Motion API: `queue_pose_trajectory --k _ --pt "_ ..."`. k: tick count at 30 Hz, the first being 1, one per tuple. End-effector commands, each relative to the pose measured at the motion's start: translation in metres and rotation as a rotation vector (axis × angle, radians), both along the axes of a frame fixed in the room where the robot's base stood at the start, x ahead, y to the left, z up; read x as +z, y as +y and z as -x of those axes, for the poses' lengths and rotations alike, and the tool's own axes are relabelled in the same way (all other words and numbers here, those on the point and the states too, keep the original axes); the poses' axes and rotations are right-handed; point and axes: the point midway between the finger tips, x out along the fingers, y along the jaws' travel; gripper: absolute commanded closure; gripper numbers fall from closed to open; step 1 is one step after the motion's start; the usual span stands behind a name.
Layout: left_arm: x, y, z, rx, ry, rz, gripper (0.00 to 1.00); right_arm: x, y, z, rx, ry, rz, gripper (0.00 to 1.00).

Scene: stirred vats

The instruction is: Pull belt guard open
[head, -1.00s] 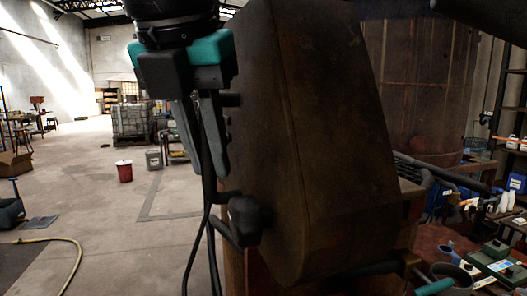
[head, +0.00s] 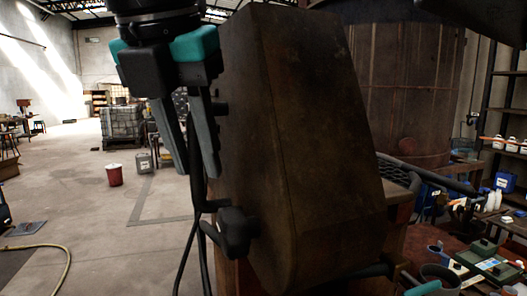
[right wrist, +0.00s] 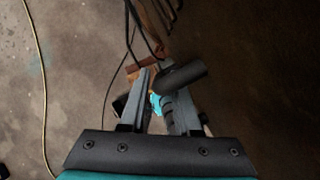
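The belt guard (head: 300,150) is a tall, rusty brown cover in the middle of the head view. A dark peg (head: 221,107) sticks out of its left side. My right gripper (head: 197,174) points down along that side. Its two fingers are apart, with a visible gap between them. In the right wrist view, a dark round bar (right wrist: 184,76) crosses over the right-hand finger; I see no clear grip on it. A black bent fitting (head: 236,226) lies just below the fingertips, beside the guard. My left gripper is not in view.
A large rusty vat (head: 402,90) stands behind the guard, with a shelf rack (head: 503,100) at the right. Tools and containers crowd the lower right. Open floor lies to the left, with a red bucket (head: 115,174) and a yellow hose (head: 66,262).

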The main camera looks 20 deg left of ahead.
Motion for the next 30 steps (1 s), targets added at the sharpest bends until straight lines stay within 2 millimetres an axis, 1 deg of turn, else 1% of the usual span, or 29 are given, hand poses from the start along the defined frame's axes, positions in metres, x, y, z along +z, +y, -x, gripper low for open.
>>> queue_pose_trajectory --k 1,6,12,15,21,30 --pt "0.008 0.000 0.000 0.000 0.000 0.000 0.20 0.011 0.000 0.003 0.000 -0.002 -0.001 0.69" --pt "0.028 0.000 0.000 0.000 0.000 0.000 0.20 0.040 -0.002 0.014 -0.001 -0.003 -0.002 0.69" --pt "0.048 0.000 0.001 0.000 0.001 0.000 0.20 0.071 -0.004 0.026 -0.001 -0.003 -0.002 0.69" --pt "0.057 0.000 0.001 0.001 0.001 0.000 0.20 0.084 -0.005 0.032 -0.001 -0.002 -0.002 0.69" --pt "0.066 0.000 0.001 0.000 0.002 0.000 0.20 0.098 -0.006 0.038 -0.003 -0.003 -0.001 0.69" --pt "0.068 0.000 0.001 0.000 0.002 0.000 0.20 0.101 -0.007 0.041 -0.002 -0.002 -0.002 0.69"
